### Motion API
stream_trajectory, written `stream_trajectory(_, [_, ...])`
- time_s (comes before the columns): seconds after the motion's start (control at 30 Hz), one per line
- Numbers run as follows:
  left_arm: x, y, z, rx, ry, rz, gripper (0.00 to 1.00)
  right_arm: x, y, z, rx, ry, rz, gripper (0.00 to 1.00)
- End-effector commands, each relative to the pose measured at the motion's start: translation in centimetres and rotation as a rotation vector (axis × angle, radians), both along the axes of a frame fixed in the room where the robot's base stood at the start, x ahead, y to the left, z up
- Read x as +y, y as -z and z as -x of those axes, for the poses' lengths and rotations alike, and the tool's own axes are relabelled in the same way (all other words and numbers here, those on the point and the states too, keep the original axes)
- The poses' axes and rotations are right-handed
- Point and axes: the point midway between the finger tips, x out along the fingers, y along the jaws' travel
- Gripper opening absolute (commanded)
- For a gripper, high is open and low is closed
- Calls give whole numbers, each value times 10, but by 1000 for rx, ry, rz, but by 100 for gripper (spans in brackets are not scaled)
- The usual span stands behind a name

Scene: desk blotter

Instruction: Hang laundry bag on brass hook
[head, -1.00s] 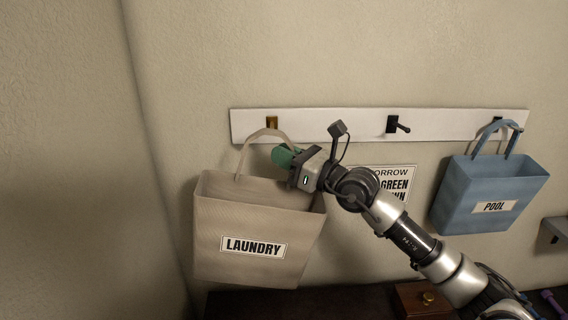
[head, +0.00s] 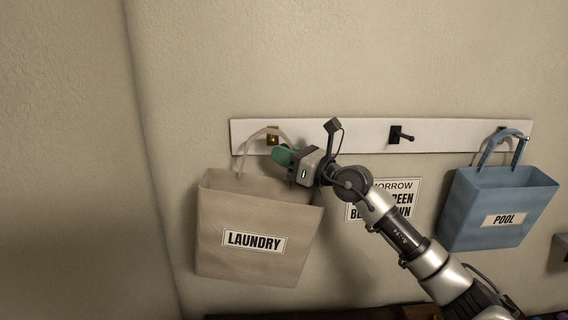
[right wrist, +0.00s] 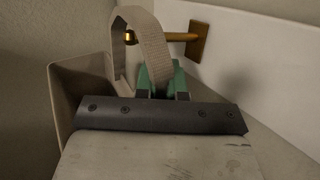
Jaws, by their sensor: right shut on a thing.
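The beige laundry bag (head: 253,215) hangs from my right gripper (head: 284,155), upright with a slight tilt. My right gripper is shut on the right part of its handle loop (head: 246,146); the green fingers (right wrist: 160,77) hold the strap (right wrist: 153,50) in the right wrist view. The brass hook (head: 273,139) is on the white rail, just left of the fingers. Its peg (right wrist: 180,37) sticks out from its plate, partly behind the strap, and its tip shows within the loop's outline. I cannot tell whether the strap rests on the peg. My left gripper is out of view.
The white rail (head: 340,136) runs along the wall. A black hook (head: 400,135) to the right is empty. A blue pool bag (head: 498,208) hangs at the rail's right end. A sign (head: 398,186) is partly behind my right arm. The wall left of the laundry bag is clear.

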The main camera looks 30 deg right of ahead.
Motion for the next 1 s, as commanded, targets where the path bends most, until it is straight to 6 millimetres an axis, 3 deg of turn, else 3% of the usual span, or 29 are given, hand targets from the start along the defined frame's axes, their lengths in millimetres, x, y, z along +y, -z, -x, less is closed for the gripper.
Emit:
stream_trajectory(0.6, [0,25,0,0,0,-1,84,-18,5,-29,-4,0,-4,0])
stream_trajectory(1.0, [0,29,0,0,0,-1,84,-21,9,-34,-2,-1,-2,0])
